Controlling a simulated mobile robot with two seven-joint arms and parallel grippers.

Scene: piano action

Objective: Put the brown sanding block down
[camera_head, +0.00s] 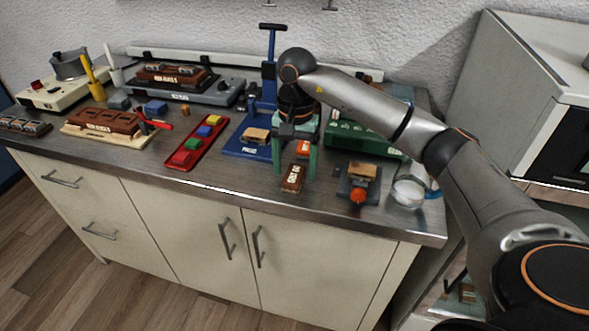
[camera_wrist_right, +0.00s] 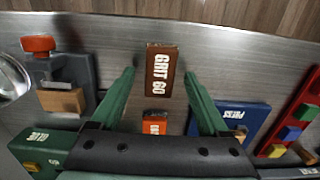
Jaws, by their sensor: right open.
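The brown sanding block (camera_head: 293,180) has a white label reading GRIT 60 and appears to lie on the grey counter near its front edge. It also shows in the right wrist view (camera_wrist_right: 162,72), with its label up. My right gripper (camera_head: 294,168) points down over the counter. Its green fingers are open, one on each side of the block's near part, with visible gaps in the wrist view. The exact height of the fingertips is hard to tell. My left gripper is in neither view.
An orange labelled block (camera_wrist_right: 154,123) lies just behind the brown one. A blue press (camera_head: 247,146) stands to the left, beside a red tray (camera_head: 184,163) of coloured blocks.

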